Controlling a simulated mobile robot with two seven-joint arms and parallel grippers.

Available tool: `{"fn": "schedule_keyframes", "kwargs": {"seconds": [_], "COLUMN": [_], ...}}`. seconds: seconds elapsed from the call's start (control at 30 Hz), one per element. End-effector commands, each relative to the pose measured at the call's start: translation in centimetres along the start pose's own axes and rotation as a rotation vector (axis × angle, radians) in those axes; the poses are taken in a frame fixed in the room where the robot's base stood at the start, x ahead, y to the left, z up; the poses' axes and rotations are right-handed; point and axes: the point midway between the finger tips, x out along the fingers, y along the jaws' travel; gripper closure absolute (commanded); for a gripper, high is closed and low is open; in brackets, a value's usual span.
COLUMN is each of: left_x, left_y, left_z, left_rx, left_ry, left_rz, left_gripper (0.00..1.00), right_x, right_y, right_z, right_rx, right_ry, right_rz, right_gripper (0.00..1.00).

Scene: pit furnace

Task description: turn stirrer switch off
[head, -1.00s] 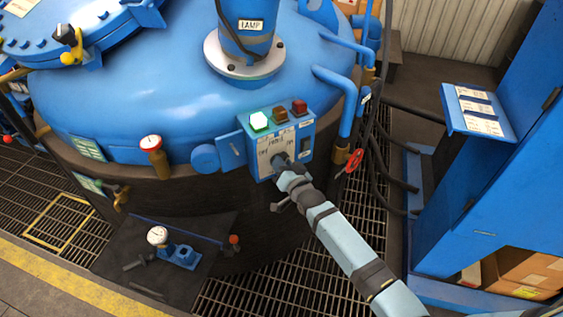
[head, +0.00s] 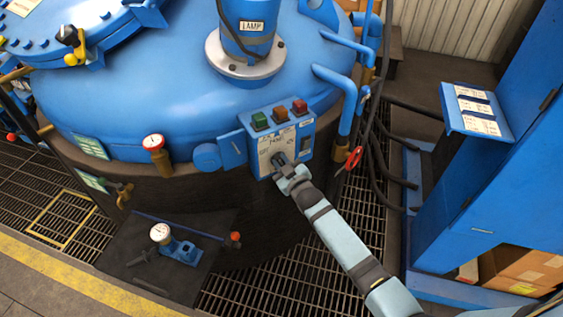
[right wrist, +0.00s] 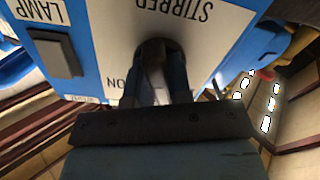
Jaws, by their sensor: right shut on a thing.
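The blue control box (head: 251,160) with a white label plate is on the side of the blue vessel. The stirrer switch is a dark rotary knob (right wrist: 152,52) on that plate, under the word STIRRER, which appears upside down in the right wrist view. My right gripper (head: 281,161) is shut on the knob; its fingers also show in the right wrist view (right wrist: 160,85) and hide part of it. On top of the box, the green lamp (head: 260,121) is dark, beside an amber lamp (head: 281,114) and a red lamp (head: 300,106). My left gripper is out of view.
A black rocker switch (right wrist: 55,56) marked LAMP is close beside the knob. A blue cabinet (head: 480,205) is at the right. A grating floor (head: 270,290) lies below.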

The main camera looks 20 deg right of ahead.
Motion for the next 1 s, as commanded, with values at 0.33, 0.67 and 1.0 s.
{"fn": "schedule_keyframes", "kwargs": {"seconds": [0.33,0.67,1.0], "left_x": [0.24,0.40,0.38], "left_y": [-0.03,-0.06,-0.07], "left_z": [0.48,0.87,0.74], "left_rx": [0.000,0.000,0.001], "left_ry": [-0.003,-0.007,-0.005], "left_rz": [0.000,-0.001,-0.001], "left_gripper": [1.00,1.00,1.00], "right_x": [-0.02,-0.02,-0.02], "right_y": [-0.12,-0.14,-0.13], "right_z": [0.09,0.04,0.03], "right_rx": [-0.260,-0.382,-0.406], "right_ry": [0.000,0.000,0.000], "right_rz": [0.000,0.000,0.000], "right_gripper": [1.00,1.00,1.00]}}
